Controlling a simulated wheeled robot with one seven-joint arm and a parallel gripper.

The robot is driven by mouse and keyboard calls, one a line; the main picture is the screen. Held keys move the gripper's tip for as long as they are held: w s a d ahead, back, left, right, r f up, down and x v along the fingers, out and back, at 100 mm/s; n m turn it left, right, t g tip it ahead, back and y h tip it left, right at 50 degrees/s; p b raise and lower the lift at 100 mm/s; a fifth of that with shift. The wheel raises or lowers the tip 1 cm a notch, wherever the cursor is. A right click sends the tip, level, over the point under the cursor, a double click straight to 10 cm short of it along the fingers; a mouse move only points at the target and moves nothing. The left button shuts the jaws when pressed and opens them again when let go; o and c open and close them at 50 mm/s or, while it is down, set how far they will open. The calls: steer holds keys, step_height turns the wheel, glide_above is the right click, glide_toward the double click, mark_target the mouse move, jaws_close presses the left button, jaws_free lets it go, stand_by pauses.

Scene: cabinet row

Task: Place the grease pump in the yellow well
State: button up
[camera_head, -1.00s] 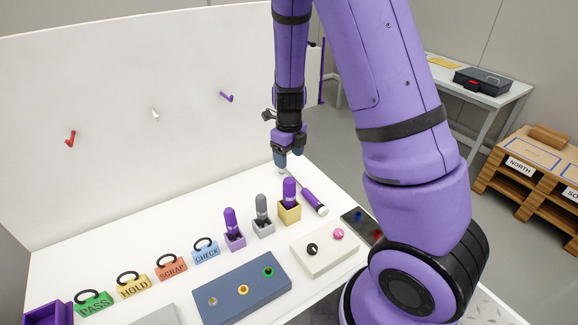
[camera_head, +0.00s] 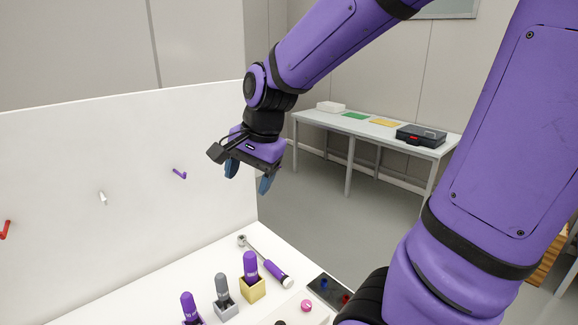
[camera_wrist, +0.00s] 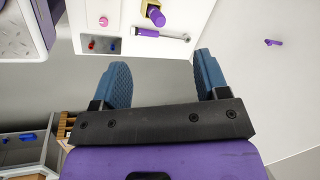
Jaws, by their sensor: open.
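The yellow well (camera_head: 254,291) is a small yellow block on the white bench, with a purple-handled tool (camera_head: 250,266) upright in it. A grey-handled tool (camera_head: 221,286) stands in a grey block (camera_head: 226,309) to its left, and another purple-handled tool (camera_head: 188,306) stands farther left. I cannot tell which tool is the grease pump. My gripper (camera_head: 248,178) is open and empty, raised well above the bench. In the wrist view, the yellow well (camera_wrist: 145,6) and its purple tool (camera_wrist: 157,18) show at the top, beyond my open fingers (camera_wrist: 162,63).
A ratchet-like tool (camera_head: 264,260) with a purple grip lies behind the yellow well. A white back panel (camera_head: 130,150) carries several pegs. A dark tray (camera_head: 328,291) with small red and blue parts lies to the right. A far table (camera_head: 372,127) holds a black case (camera_head: 421,135).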

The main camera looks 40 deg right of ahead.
steer(key=s+r+n+t, duration=0.1)
steer(key=s+r+n, duration=0.2)
steer(key=s+n, duration=0.3)
steer(key=s+a+r+n+t+h, duration=0.1)
steer(key=s+r+n, duration=0.2)
steer(key=s+n, duration=0.3)
steer(key=shift+s+r+n+h, duration=0.3)
steer(key=shift+s+r+n, duration=0.05)
steer(key=shift+s+n, duration=0.1)
stand_by(0.3)
